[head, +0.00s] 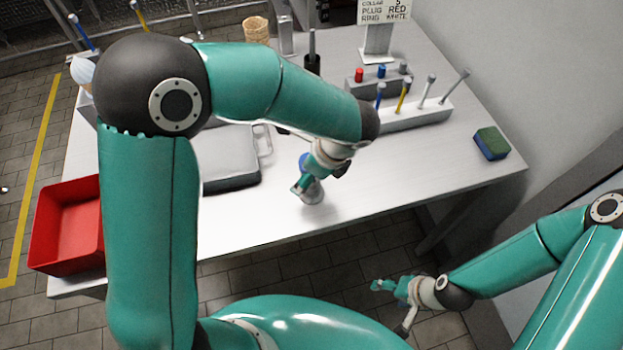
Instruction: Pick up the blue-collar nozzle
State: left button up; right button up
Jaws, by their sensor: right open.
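A small grey metal piece (313,194) with a patch of blue (303,160) beside it stands on the near part of the white table. It looks like the blue-collar nozzle, but my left gripper covers much of it. My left gripper (306,184) is right at this piece, pointing down. Whether its fingers are closed on the piece cannot be told. My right gripper (393,304) is open and empty, off the table's front edge at lower right, well away from the piece.
A rack (415,115) with blue, yellow and grey-topped tools stands at the back right, before a sign (384,12). A green-blue sponge (491,143) lies at the right edge. A grey tray (232,180) and a red bin (65,230) are at left. The table's front right is clear.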

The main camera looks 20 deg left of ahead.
pick_arm(q)
jog(key=shift+f, duration=0.15)
jog(key=c, duration=1.3)
jog(key=shift+c, duration=0.2)
